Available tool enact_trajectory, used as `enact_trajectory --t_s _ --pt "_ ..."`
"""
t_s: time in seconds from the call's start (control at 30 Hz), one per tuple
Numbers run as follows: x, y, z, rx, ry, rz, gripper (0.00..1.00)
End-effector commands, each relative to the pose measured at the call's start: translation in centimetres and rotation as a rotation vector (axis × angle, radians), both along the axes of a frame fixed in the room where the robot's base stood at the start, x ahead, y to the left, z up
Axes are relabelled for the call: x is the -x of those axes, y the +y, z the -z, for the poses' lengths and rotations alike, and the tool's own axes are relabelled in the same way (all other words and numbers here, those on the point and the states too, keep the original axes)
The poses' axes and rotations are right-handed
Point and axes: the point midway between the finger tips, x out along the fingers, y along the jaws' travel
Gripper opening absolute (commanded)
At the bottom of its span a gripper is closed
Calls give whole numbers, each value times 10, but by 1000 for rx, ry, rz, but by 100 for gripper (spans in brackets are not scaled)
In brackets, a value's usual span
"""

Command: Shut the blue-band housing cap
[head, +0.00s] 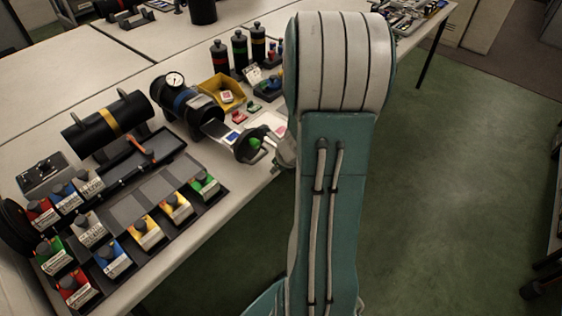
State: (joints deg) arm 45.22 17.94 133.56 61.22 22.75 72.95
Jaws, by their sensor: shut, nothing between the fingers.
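The blue-band housing (183,101) is a black cylinder lying on its side on the bench, with a round gauge on top and a blue band. A flat tray (216,130) with a blue-and-white piece shows at its front end. The round dark cap (243,150) with a green knob stands out to the right of that end, apart from the housing mouth and open. My gripper (273,143) is shut and empty, just right of the cap. It is partly hidden by my arm, and I cannot tell whether it touches the cap.
A yellow-band cylinder (105,124) lies to the left. A rack of coloured, labelled blocks (128,222) fills the front of the bench. A yellow bin (222,90) and several dark bottles (240,50) stand behind. Green floor (450,190) is open to the right.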

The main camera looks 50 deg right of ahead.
Motion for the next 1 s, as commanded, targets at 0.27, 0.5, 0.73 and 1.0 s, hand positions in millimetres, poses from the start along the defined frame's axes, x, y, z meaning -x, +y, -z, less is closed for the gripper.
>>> enact_trajectory --t_s 0.27,0.5,0.73,1.0 --pt "-35 4 -3 1 0 -4 0" --pt "-41 5 -5 1 0 0 0" --pt "-41 4 -5 0 0 -1 0" --pt "-67 7 -4 1 0 -5 0"
